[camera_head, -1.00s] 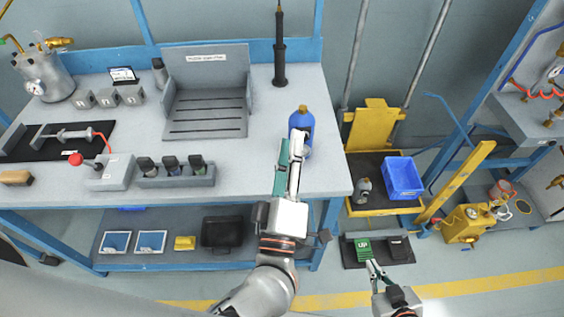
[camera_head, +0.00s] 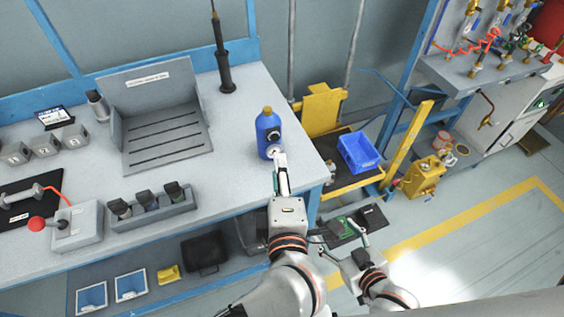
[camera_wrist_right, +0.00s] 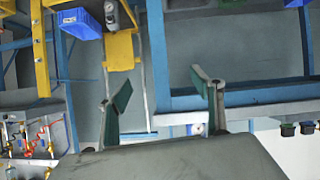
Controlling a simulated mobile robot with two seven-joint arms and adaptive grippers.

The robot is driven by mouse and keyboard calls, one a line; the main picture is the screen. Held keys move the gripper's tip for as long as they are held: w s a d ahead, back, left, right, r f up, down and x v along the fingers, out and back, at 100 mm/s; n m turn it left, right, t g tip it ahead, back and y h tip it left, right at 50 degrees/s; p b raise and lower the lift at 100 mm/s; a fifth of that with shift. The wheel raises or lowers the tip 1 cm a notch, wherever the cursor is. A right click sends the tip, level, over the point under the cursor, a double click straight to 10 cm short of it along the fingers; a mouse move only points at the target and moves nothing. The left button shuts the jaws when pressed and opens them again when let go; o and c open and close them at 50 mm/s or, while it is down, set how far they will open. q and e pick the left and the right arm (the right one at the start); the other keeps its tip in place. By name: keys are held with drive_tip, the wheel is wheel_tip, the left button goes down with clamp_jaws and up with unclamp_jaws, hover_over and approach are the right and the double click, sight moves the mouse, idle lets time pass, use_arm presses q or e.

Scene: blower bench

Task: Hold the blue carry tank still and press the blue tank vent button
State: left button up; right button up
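The blue carry tank (camera_head: 266,130) stands upright on the right end of the workbench (camera_head: 240,185), with a brass-coloured cap on top. A dark round part (camera_head: 274,134) shows on its side; I cannot tell if it is the vent button. My left gripper (camera_head: 279,162) reaches the tank's lower front and overlaps it in view. Its fingers are seen nearly edge-on, so contact and opening are unclear. My right gripper (camera_head: 349,241) is low, off the bench's right end, away from the tank. In the right wrist view its fingers (camera_wrist_right: 164,96) are apart with nothing between them.
A grey slotted stand (camera_head: 160,135) and a black upright cylinder (camera_head: 222,65) stand behind and left of the tank. Right of the bench are a blue bin (camera_head: 358,152) and yellow frame (camera_head: 408,140).

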sight(279, 152)
drive_tip(key=w+a+r+n+t+y, duration=0.1)
drive_tip(key=w+a+r+t+y, duration=0.3)
drive_tip(key=a+r, duration=0.9)
drive_tip(key=shift+n+y, duration=0.4)
drive_tip(key=shift+y, duration=0.4)
drive_tip(key=w, duration=0.3)
drive_tip(key=w+r, duration=0.1)
drive_tip(key=w, duration=0.2)
drive_tip(key=w+r, duration=0.1)
drive_tip(key=w, duration=0.3)
drive_tip(key=shift+w, duration=0.1)
drive_tip(key=shift+w+a+r, duration=0.1)
drive_tip(key=shift+w+r, duration=0.05)
drive_tip(key=shift+w, duration=0.45)
drive_tip(key=shift+x, duration=3.55)
drive_tip(key=c, duration=1.7)
use_arm(q)
clamp_jaws()
